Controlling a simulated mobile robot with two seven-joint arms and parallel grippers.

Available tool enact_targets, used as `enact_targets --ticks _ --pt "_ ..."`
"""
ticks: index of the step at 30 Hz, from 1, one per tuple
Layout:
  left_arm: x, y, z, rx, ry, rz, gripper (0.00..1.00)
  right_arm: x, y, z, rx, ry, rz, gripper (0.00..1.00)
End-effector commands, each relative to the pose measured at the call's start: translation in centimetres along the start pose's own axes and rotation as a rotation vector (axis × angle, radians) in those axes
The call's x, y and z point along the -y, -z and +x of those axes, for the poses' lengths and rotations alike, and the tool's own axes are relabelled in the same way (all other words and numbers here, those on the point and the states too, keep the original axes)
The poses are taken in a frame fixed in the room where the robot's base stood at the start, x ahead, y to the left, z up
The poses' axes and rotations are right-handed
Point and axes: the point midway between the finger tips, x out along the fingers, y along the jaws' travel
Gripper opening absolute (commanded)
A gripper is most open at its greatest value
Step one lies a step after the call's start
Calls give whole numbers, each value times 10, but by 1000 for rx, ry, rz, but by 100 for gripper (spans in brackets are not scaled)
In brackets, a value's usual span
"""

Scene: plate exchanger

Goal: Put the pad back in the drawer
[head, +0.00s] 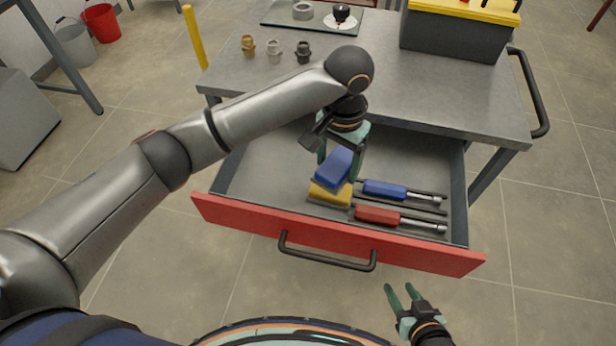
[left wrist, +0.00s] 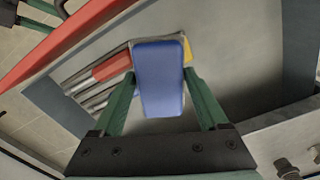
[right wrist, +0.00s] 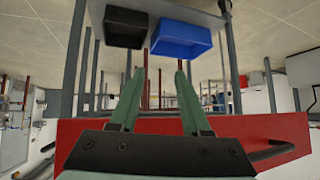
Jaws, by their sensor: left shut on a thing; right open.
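A blue pad (head: 334,168) is held in my left gripper (head: 341,156), which is shut on it over the open drawer (head: 240,216). The left wrist view shows the blue pad (left wrist: 159,80) between the two green fingers. The pad is tilted in the head view and overlaps a yellow block (head: 330,197) in the drawer. I cannot tell whether the two touch. Part of the yellow block (left wrist: 188,52) shows behind the pad in the left wrist view. My right gripper (head: 399,290) is open and empty, in front of the drawer's red front.
Blue-handled (head: 385,189) and red-handled (head: 378,215) tools lie in the drawer's right half. The drawer's left part is bare. The grey tabletop (head: 430,95) above holds several small fittings (head: 274,50) and a yellow-lidded toolbox (head: 450,35). A black drawer handle (head: 327,260) sticks out in front.

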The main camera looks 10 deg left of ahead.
Motion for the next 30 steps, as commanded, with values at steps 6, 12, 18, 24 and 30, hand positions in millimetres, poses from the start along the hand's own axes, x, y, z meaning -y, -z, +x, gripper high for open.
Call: enact_targets --ticks 6,12,18,24,30 --pt "56 -16 26 2 2 -6 16 1 -3 2 3 3 0 47" --pt "84 -24 62 2 1 -4 16 3 -7 6 10 9 -1 47" --pt "96 -26 76 0 0 -1 16 5 -4 8 4 15 -3 47" --pt "105 -30 94 3 1 -2 16 6 -6 10 4 18 -4 47" --pt "105 -29 117 0 1 -1 16 10 -8 13 8 26 -7 47"
